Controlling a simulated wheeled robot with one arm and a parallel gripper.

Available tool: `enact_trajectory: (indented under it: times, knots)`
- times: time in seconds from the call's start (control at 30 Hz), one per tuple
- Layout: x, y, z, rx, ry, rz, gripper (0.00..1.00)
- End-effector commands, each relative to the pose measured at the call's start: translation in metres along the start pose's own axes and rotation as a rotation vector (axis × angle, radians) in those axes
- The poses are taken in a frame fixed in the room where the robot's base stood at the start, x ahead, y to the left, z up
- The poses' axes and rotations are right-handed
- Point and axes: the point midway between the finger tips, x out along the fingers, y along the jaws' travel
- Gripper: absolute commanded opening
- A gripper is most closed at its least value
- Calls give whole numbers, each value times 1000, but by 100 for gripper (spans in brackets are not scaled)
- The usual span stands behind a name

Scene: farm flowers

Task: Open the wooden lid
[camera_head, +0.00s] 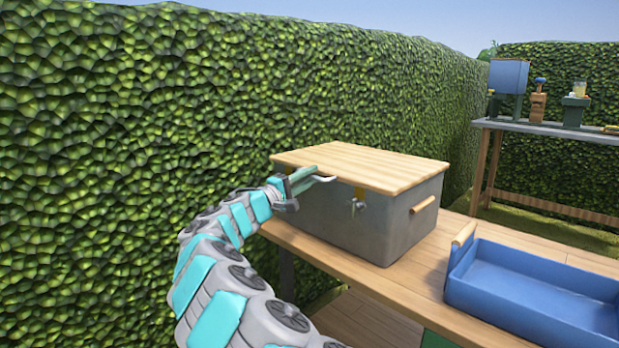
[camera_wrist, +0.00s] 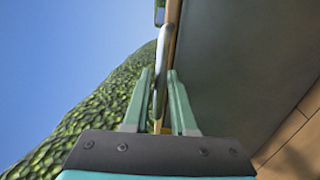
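The wooden lid (camera_head: 365,164) lies flat and closed on a grey box (camera_head: 385,225) in the head view. A curved metal handle (camera_head: 324,179) sticks out at the lid's front edge. My gripper (camera_head: 312,176) is at this edge, reaching in from the left. In the wrist view my gripper (camera_wrist: 160,72) has its two teal fingers apart, one on each side of the metal handle (camera_wrist: 162,62). A gap shows beside the handle, and contact cannot be made out. The box's grey wall (camera_wrist: 225,70) is close on the right there.
The box stands on a wooden table (camera_head: 405,283). A blue tray (camera_head: 530,297) is to its right. A wooden side handle (camera_head: 424,204) and a small metal latch (camera_head: 357,203) are on the box. A tall hedge (camera_head: 120,130) runs behind. Another table (camera_head: 550,130) with several items stands far right.

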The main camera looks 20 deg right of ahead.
Motion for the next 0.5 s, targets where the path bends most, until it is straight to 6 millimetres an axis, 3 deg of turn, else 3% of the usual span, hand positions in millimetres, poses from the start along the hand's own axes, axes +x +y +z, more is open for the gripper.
enact_trajectory:
  times: [0.2, 0.5]
  knots:
    - [0, 0, 0, 0, 0, 0, 0]
    - [0, 0, 0, 0, 0, 0, 0]
